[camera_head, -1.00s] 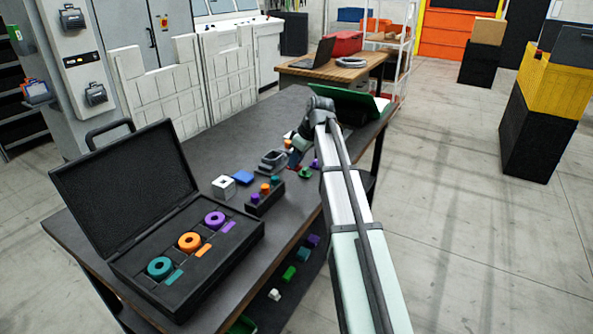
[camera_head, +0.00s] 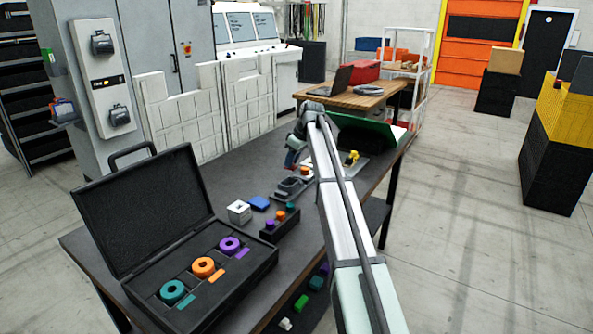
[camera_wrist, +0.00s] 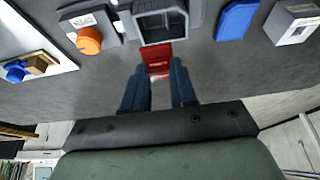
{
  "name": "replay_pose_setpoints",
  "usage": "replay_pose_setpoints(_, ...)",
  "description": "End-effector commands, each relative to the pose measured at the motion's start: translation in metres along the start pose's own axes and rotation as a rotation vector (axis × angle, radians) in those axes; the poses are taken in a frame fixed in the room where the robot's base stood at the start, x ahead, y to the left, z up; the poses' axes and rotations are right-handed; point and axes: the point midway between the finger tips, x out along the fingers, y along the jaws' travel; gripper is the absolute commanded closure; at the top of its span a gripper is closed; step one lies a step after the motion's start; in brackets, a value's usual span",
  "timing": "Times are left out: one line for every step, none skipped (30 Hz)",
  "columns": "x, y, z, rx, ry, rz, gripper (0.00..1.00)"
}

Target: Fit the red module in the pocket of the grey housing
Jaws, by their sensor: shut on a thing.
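The grey housing (camera_wrist: 160,24), with its square open pocket, is at the top middle of the wrist view. It also stands on the dark table in the head view (camera_head: 289,188). My gripper (camera_wrist: 158,68) is shut on the red module (camera_wrist: 157,58), which sits between the fingertips, just on my gripper's side of the housing. The module's far end is close to the housing wall; I cannot tell whether they touch. In the head view my gripper (camera_head: 293,155) is above and behind the housing, and the module is too small to make out clearly.
A grey block with an orange knob (camera_wrist: 89,40) stands left of the housing in the wrist view. A blue block (camera_wrist: 237,18) and a white cube (camera_wrist: 293,22) lie to the right. An open black case (camera_head: 190,275) fills the table's near end.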

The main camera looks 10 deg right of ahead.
Motion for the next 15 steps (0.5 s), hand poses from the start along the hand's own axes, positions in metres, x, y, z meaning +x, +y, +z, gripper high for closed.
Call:
replay_pose_setpoints(0.0, 0.004, -0.003, 0.003, 0.004, 0.006, 1.0)
replay_pose_setpoints(0.001, 0.004, -0.002, 0.006, 0.008, 0.01, 1.0)
replay_pose_setpoints(0.001, 0.004, -0.002, 0.009, 0.011, 0.015, 1.0)
replay_pose_setpoints(0.002, 0.004, -0.002, 0.011, 0.012, 0.015, 1.0)
replay_pose_setpoints(0.003, 0.003, -0.001, 0.011, 0.011, 0.015, 1.0)
replay_pose_setpoints(0.004, 0.003, -0.001, 0.011, 0.011, 0.015, 1.0)
replay_pose_setpoints(0.005, 0.003, 0.0, 0.011, 0.011, 0.014, 1.0)
replay_pose_setpoints(0.006, 0.003, 0.0, 0.011, 0.011, 0.014, 1.0)
replay_pose_setpoints(0.008, 0.003, 0.001, 0.011, 0.011, 0.014, 1.0)
replay_pose_setpoints(0.01, 0.003, 0.002, 0.011, 0.01, 0.014, 1.0)
replay_pose_setpoints(0.011, 0.003, 0.003, 0.011, 0.01, 0.014, 1.0)
replay_pose_setpoints(0.014, 0.003, 0.004, 0.011, 0.01, 0.013, 1.0)
replay_pose_setpoints(0.016, 0.003, 0.005, 0.011, 0.01, 0.013, 1.0)
replay_pose_setpoints(0.018, 0.003, 0.006, 0.012, 0.01, 0.013, 1.0)
replay_pose_setpoints(0.021, 0.003, 0.007, 0.012, 0.01, 0.013, 1.0)
